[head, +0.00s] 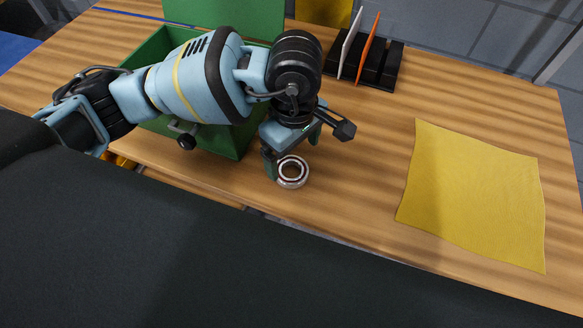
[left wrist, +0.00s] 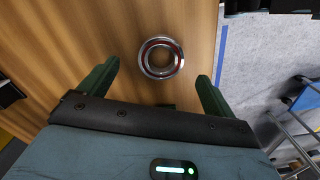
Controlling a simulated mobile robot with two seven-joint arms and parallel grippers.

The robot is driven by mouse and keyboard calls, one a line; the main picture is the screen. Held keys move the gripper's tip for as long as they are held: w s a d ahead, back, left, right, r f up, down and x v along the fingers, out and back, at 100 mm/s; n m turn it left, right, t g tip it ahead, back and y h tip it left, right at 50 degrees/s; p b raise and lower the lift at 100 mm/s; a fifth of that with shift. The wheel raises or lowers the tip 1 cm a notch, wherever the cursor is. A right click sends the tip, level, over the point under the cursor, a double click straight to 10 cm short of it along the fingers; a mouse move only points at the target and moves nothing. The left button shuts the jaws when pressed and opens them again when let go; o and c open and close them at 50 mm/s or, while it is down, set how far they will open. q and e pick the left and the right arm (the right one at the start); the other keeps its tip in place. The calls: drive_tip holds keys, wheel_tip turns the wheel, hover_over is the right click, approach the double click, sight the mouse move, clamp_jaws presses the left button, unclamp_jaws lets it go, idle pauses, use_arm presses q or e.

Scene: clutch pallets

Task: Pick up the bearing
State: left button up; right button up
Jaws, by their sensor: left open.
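The bearing (head: 292,172) is a silver metal ring lying flat on the wooden table near its front edge. In the left wrist view the bearing (left wrist: 161,57) sits ahead of the fingertips, roughly centred between them. My left gripper (head: 291,150) is open and empty, with its green fingers just above and behind the bearing in the head view. In the left wrist view the open fingers of my left gripper (left wrist: 158,78) point toward the bearing, one on each side. I see no contact. My right gripper is not in view.
A green box (head: 232,143) stands on the table behind my left arm. A black rack (head: 385,72) with a white and an orange plate stands at the back. A yellow cloth (head: 475,195) lies at the right. The wooden table (head: 360,160) is clear between bearing and cloth.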

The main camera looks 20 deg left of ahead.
sight(292, 173)
use_arm(q)
drive_tip(key=shift+a+f, duration=0.15)
drive_tip(key=shift+f, duration=1.15)
drive_tip(key=shift+a+f, duration=0.1)
drive_tip(key=shift+f, duration=1.15)
drive_tip(key=c, duration=1.2)
drive_tip(key=shift+c, duration=0.3)
drive_tip(key=shift+r, duration=0.2)
